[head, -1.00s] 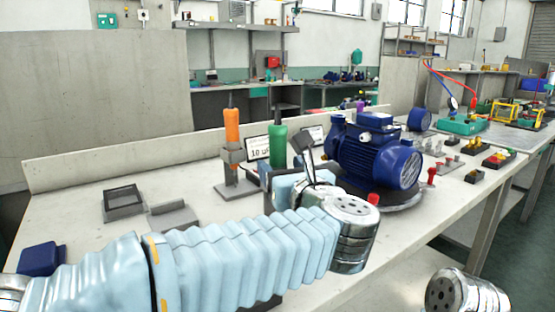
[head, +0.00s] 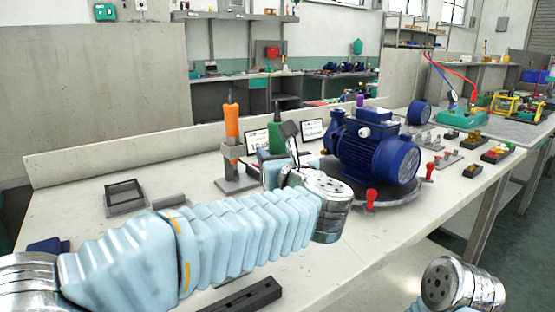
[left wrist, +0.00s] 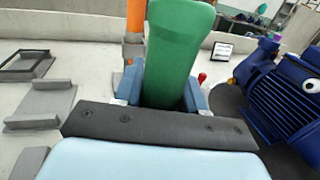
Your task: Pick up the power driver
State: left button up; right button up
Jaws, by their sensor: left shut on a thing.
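A green-handled driver (head: 275,134) is gripped upright above the bench beside the blue pump motor. My left gripper (head: 273,172) is shut on it, and the left wrist view shows the green handle (left wrist: 175,50) between the blue-grey fingers (left wrist: 163,98). The driver's lower part is hidden by my gripper and arm. A second driver, orange (head: 231,124), stands upright in a grey stand (head: 238,184) just to the left. My right gripper is not in view.
The blue motor (head: 378,155) sits on a dark round plate right of my left gripper. Small red pegs (head: 371,198) stand near it. A grey tray (head: 125,206) lies at left. A dark slotted bar (head: 240,298) lies at the front edge. A low wall backs the bench.

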pick_arm(q)
jog(key=shift+r, duration=0.1)
jog(key=shift+r+p, duration=2.3)
jog(key=shift+r, duration=9.15)
jog(key=shift+f, duration=0.1)
